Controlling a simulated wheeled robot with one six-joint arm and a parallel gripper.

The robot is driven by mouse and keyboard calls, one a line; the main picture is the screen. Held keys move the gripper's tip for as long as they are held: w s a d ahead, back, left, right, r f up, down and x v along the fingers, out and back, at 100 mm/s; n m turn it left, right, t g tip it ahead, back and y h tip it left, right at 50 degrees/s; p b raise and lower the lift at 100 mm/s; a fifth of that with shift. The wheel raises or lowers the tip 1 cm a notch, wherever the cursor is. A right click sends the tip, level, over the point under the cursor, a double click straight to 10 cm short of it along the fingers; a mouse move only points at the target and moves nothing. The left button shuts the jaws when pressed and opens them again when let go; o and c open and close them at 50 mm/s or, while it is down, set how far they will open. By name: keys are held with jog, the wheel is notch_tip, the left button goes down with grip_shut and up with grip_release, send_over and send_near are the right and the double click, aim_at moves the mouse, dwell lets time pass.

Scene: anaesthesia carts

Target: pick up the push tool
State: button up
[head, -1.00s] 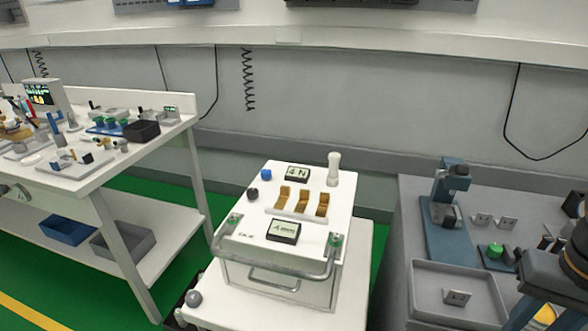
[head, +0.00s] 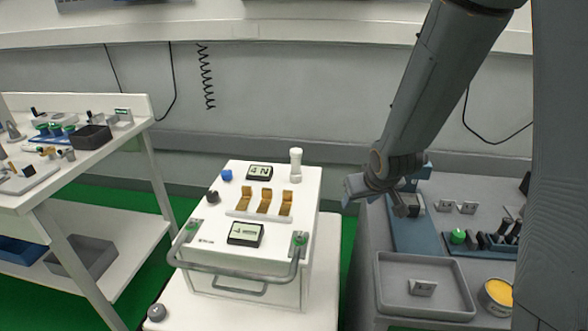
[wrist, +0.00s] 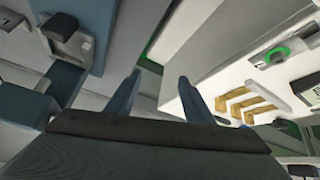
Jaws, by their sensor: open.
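A white upright post with a wider rounded top (head: 296,165), which looks like the push tool, stands at the back right corner of the white cart box (head: 215,215). My gripper (head: 349,190) is open and empty, to the right of the post and apart from it, over the gap between the box and the grey bench. In the wrist view my two blue-grey fingers (wrist: 160,90) are spread with nothing between them. The box top shows at the right there with its brown clips (wrist: 245,108). I cannot make out the post in the wrist view.
The grey bench (head: 365,290) at the right holds a blue stand (head: 400,225), a grey tray (head: 425,307) and small parts. A white table (head: 60,180) stands at the left. The box has a front rail (head: 235,275) and a blue knob (head: 227,175).

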aim_at(299, 169)
jog(key=w+a+f+n+t+y, duration=0.1)
jog(key=w+a+t+y, duration=0.1)
jog(key=w, duration=0.3)
jog(key=w+a+f+n+t+y+b, duration=0.1)
jog(key=w+a+t+y, duration=0.2)
jog(key=w+a, duration=0.2)
jog(key=w+a+f+n+t+y, duration=0.1)
jog(key=w+a+n+t+y, duration=0.1)
jog(key=w+a+y, duration=0.1)
jog(key=shift+w+a+f+t, duration=0.1)
jog(key=shift+w+a+t, duration=0.1)
jog(key=shift+w, duration=0.25)
jog(key=shift+w+a+t, duration=0.1)
jog(key=shift+w+t, duration=0.1)
jog(key=shift+w, duration=0.25)
jog(key=shift+s+a+n+y+b, duration=0.1)
jog(key=shift+a+n+y+b, duration=0.25)
jog(key=shift+y, duration=0.45)
jog(key=shift+w+a+r+t, duration=0.2)
jog(key=shift+w+a+t, duration=0.15)
jog(key=shift+a, duration=0.1)
jog(key=shift+a+p+x, duration=0.2)
jog(key=shift+p+x, duration=0.5)
jog(key=shift+x, duration=2.65)
jog(key=shift+s, duration=0.15)
grip_shut()
jog(key=shift+r, duration=0.1)
